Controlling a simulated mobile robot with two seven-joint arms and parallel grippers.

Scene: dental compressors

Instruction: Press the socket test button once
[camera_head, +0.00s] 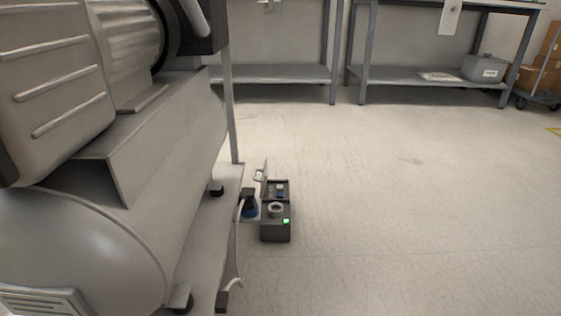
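A small dark grey box (275,231) stands on the floor just right of the compressor's base. It has a round pale ring-shaped part (275,209) on top and a small lit green spot (286,221) near its right corner. Behind the ring is a section with small blue and pale parts (278,191), and an upright pale flap with a handle (261,174). A black and blue plug-like piece (250,204) is beside the box on its left. I cannot tell which part is the test button. Neither of my grippers is in view.
A large grey compressor (90,240) fills the left side on a low platform (206,262). A pale cable (236,255) runs down near the platform's edge. Grey shelving (420,77) with a grey bin (484,68) stands at the back. The floor on the right is clear.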

